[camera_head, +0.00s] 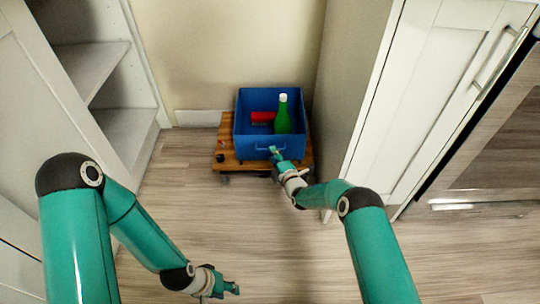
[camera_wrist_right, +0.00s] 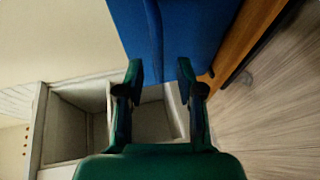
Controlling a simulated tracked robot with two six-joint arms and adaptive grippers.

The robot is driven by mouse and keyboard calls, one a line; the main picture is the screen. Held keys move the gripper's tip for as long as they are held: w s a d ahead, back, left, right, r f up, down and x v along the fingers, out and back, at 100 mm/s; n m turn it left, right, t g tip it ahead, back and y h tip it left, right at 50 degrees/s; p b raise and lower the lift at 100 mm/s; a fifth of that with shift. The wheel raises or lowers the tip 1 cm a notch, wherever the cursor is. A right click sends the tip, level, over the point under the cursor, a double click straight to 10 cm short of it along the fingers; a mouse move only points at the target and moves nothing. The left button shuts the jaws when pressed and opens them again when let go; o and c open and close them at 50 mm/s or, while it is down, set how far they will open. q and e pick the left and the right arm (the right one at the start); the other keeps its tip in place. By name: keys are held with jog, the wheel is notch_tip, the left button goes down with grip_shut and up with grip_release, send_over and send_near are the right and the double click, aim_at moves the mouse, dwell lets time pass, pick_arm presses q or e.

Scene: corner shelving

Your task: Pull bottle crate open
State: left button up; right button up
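A blue bottle crate (camera_head: 268,147) sits on a wooden board in the corner niche, with a handle (camera_head: 270,148) on its front face. A green bottle (camera_head: 283,116) with a white cap stands inside it, and a red object (camera_head: 262,117) lies beside the bottle. My right gripper (camera_head: 274,152) is at the crate's front by the handle. In the right wrist view its fingers (camera_wrist_right: 160,70) are apart, with the blue crate (camera_wrist_right: 175,35) just beyond them. I cannot tell whether they touch the handle. My left gripper (camera_head: 232,288) is low over the floor, away from the crate; its opening is unclear.
The wooden board (camera_head: 227,161) appears to rest on wheels. White shelving (camera_head: 88,68) is at left, and a white cabinet (camera_head: 410,100) closes in the right side. The wooden floor (camera_head: 180,195) in front of the crate is clear.

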jog(key=b+x, duration=0.2)
jog(key=x, duration=0.2)
grip_shut()
dwell(0.4)
